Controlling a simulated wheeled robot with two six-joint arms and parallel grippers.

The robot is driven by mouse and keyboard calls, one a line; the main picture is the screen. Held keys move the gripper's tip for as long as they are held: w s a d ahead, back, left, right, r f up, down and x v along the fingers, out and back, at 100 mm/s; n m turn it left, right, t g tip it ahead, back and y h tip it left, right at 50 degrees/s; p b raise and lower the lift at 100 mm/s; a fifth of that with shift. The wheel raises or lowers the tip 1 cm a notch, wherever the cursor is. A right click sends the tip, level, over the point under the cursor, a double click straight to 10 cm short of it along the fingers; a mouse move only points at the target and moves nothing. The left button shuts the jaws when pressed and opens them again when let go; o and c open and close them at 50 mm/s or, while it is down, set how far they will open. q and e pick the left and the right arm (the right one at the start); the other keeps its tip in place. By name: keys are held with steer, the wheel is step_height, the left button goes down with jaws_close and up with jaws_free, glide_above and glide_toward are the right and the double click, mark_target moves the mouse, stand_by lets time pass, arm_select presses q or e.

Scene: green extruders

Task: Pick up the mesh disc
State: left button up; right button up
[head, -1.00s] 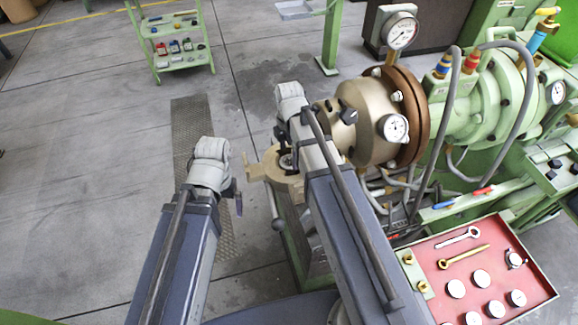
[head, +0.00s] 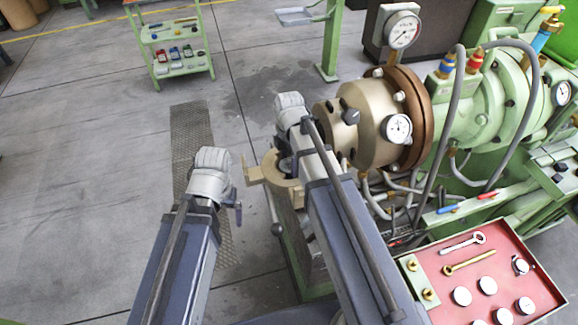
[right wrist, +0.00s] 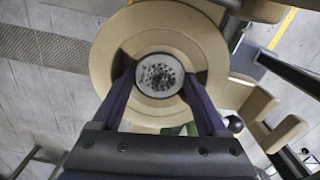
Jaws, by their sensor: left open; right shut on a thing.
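The mesh disc (right wrist: 159,70) is a small round grey plate with dark holes. In the right wrist view it sits in the central opening of a beige ring-shaped holder (right wrist: 205,50). My right gripper (right wrist: 158,84) is shut on the disc, with one dark finger at each side. I cannot tell whether the disc is lifted clear of the holder. In the head view the holder (head: 268,172) is beside the brass-coloured extruder head, and my right arm hides much of it. My left gripper (head: 237,210) is open and empty, left of the holder.
The extruder head (head: 350,125), with gauges and hoses, stands close to the right of my right arm. A red tray (head: 455,290) at the lower right holds pale round discs and tools. A green cart (head: 180,68) stands far back.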

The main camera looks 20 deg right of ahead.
mark_target(289, 165)
steer(key=c, duration=0.7)
step_height(289, 165, up, 10)
steer(key=p, duration=1)
